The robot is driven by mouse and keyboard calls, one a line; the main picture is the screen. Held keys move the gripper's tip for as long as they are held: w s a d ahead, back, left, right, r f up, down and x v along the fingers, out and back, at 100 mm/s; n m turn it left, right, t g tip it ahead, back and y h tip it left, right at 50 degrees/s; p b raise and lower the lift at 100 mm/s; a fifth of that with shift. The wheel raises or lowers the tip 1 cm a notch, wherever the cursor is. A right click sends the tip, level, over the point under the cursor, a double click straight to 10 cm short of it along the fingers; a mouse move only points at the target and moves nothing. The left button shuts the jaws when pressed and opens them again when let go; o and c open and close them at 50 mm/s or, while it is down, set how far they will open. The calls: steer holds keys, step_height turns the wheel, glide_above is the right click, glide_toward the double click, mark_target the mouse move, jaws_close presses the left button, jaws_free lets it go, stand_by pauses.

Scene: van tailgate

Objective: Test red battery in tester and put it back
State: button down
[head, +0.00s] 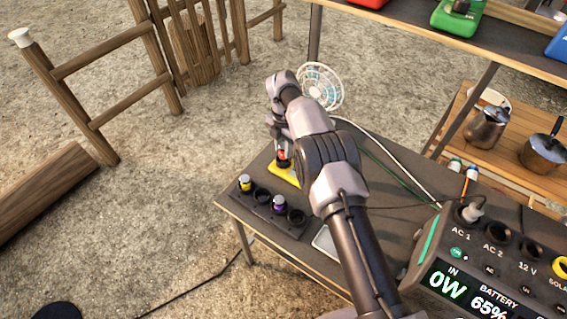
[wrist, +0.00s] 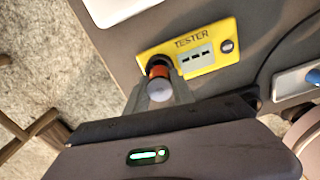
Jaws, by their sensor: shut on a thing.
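The red battery (wrist: 159,72) stands between the fingers of my gripper (wrist: 160,92), which is shut on it. The battery is at the dark round socket at the left end of the yellow tester (wrist: 205,68). I cannot tell how deep it sits. The tester has a small grey display with dark bars and a round dark button. In the head view the red battery (head: 283,155) shows below my wrist, over the tester (head: 286,174), which my arm partly hides. The dark battery rack (head: 262,207) stands in front of the tester and holds a yellow-topped and a purple battery, with empty sockets showing.
A power station (head: 480,255) stands at the right of the table. A white fan (head: 320,86) is at the table's back, with cables running across. A pale flat object (head: 324,240) lies beside my arm. Metal pots (head: 487,127) stand on a shelf at right.

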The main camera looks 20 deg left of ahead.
mark_target(283, 155)
steer(key=shift+s+f+b, duration=0.1)
steer(key=shift+f+b, duration=1.3)
steer(key=shift+f, duration=0.2)
steer(key=c, duration=1)
jaws_free()
steer(key=shift+f, duration=0.2)
steer(key=shift+s+d, duration=0.1)
step_height(283, 155, up, 18)
steer(key=p, duration=0.6)
